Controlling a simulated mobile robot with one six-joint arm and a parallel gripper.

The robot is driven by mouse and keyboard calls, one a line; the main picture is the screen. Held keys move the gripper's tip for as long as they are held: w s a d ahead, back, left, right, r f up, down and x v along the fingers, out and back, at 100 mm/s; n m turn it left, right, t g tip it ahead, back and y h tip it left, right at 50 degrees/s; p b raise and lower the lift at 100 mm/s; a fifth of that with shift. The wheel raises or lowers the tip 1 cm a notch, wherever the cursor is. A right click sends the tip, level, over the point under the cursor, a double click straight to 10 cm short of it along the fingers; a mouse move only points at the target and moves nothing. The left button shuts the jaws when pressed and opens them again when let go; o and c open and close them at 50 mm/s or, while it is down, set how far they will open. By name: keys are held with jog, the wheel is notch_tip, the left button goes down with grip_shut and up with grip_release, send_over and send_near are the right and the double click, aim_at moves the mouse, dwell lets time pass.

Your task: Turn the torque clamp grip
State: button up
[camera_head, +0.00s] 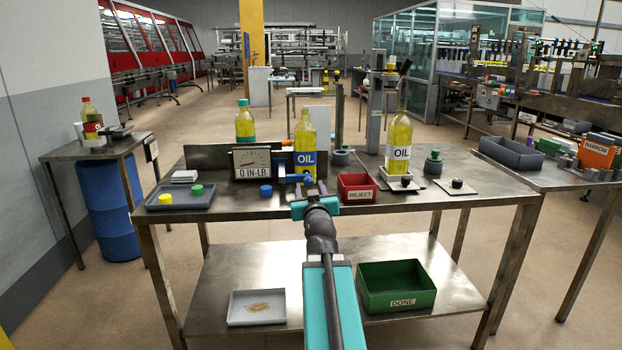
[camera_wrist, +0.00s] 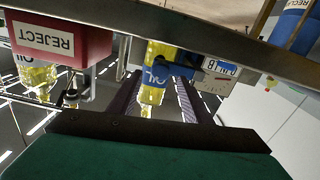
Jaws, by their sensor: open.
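The torque tester with its dial (camera_head: 252,162) reads 0 IN-LB and stands at the table's middle left. A yellow oil bottle (camera_head: 305,140) with a blue label stands just right of it. The blue clamp grip (camera_head: 291,179) sticks out low in front of the bottle. My gripper (camera_head: 311,182) is open and points at the bottle and grip from the front. In the wrist view, turned upside down, the bottle (camera_wrist: 154,78) shows between the dark fingers, with the blue grip (camera_wrist: 181,71) beside it, partly hidden. I cannot tell whether a finger touches the grip.
A red REJECT bin (camera_head: 357,188) stands close right of my gripper. A blue cap (camera_head: 266,191) lies to the left, beyond it a grey tray (camera_head: 181,198) with caps. Another oil bottle (camera_head: 398,145) stands at right. A green DONE bin (camera_head: 397,287) is on the lower shelf.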

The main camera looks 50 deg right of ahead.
aim_at(309, 183)
jog(key=shift+p+x, duration=0.8)
jog(key=shift+w+d, duration=0.3)
jog(key=shift+x, duration=0.85)
jog(key=shift+w, duration=0.1)
jog(key=c, duration=1)
jog(key=shift+d, duration=0.2)
jog(key=shift+c, duration=0.4)
jog(key=shift+a, duration=0.1)
